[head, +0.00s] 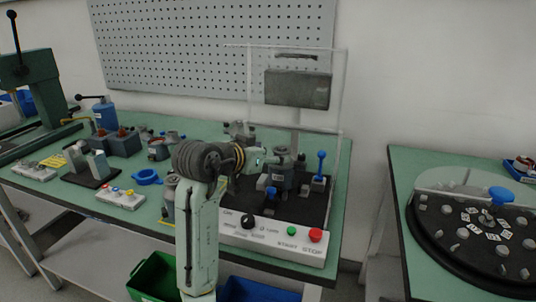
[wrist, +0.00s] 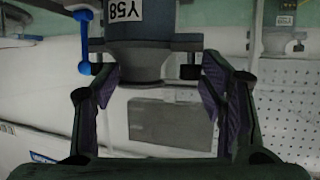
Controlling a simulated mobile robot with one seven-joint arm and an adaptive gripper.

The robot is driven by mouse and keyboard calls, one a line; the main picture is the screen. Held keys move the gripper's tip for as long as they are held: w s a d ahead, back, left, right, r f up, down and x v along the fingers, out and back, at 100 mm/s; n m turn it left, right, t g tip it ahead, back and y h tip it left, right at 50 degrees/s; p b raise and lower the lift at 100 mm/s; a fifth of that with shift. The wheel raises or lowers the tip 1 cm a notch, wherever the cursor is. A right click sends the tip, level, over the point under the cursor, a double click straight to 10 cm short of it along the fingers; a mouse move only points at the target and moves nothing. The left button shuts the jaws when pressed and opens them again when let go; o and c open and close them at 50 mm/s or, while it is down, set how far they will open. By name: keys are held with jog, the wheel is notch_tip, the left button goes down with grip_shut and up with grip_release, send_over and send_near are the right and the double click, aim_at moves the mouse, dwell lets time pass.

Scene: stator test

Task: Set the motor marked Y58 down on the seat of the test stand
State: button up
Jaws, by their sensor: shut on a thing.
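The motor marked Y58 (wrist: 150,45) fills the top middle of the wrist view, grey, with its white label showing. My gripper (wrist: 160,90) is shut on it, one finger on each side of its narrower end. In the head view my gripper (head: 284,156) is above the test stand (head: 270,238), with the motor (head: 284,178) under it near the blue lever (head: 320,166). The lever also shows at left in the wrist view (wrist: 84,42). The seat is hidden by the motor and arm; I cannot tell whether the motor touches it.
A clear guard with a dark grey plate (head: 297,89) stands behind the stand. The stand's front has a black knob, a green button and a red button (head: 315,235). A round black tray (head: 470,245) is on the right table.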

jog(key=shift+f+b, duration=0.3)
jog(key=shift+f, duration=0.2)
jog(key=o, duration=1.9)
jog(key=v, duration=0.8)
jog(key=r+b+v, duration=0.1)
jog(key=v, duration=0.3)
